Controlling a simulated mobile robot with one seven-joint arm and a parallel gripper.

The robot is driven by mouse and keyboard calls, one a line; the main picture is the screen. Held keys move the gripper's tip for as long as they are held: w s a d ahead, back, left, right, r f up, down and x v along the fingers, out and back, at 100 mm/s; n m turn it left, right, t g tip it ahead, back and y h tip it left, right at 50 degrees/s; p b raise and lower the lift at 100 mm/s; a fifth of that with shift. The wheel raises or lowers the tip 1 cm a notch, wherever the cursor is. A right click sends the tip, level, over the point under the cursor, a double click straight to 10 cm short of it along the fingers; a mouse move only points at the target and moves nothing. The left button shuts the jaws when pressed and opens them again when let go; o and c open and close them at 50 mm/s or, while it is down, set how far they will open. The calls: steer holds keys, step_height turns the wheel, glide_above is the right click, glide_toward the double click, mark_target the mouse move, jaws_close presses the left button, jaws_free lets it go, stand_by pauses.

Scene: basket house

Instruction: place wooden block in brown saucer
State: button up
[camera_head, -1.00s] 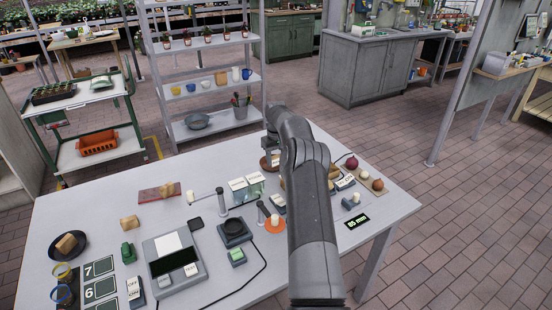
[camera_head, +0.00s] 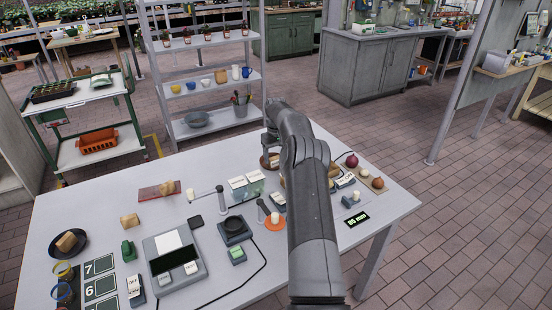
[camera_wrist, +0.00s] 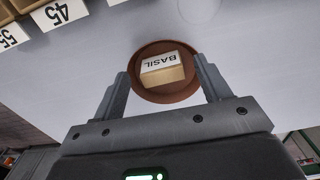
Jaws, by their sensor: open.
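The brown saucer (camera_wrist: 150,47) sits on the grey table in the wrist view. A light wooden block (camera_wrist: 164,74) with a white label reading BASIL lies inside it. My gripper (camera_wrist: 162,80) is open, its fingers apart on the left and right of the block. I cannot tell whether either finger touches the saucer. In the head view the brown saucer (camera_head: 265,162) shows only in part beside my gripper (camera_head: 270,152), and the arm hides much of that area.
Cards numbered 45 (camera_wrist: 56,14) and 55 stand nearby. A black dish (camera_head: 80,248) holding a wooden block (camera_head: 67,241) and another wooden block (camera_head: 129,221) are on the table's left side. An onion board (camera_head: 372,185) lies right.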

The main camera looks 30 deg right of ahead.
step_height(320, 180, up, 10)
steer(key=s+a+r+n+t, duration=0.1)
steer(key=s+a+r, duration=0.2)
steer(key=a+r, duration=1.05)
steer(key=s+a+r+t+h, duration=0.1)
steer(key=s+a+r, duration=0.8)
steer(key=s+r, duration=0.15)
steer(key=s+a+t, duration=0.1)
steer(key=s+a, duration=0.3)
steer(key=s, duration=0.5)
steer(key=s+a+t, duration=0.1)
steer(key=s+a, duration=0.2)
steer(key=s, duration=0.6)
steer(key=s+a+f, duration=0.1)
steer(key=s+f, duration=0.3)
steer(key=s, duration=0.4)
steer(key=s+a+f+m+t+y, duration=0.1)
steer(key=s+a+f, duration=0.1)
steer(key=s+f, duration=0.3)
steer(key=s, duration=0.3)
steer(key=shift+s+a+t, duration=0.25)
steer(key=shift+a+t, duration=0.05)
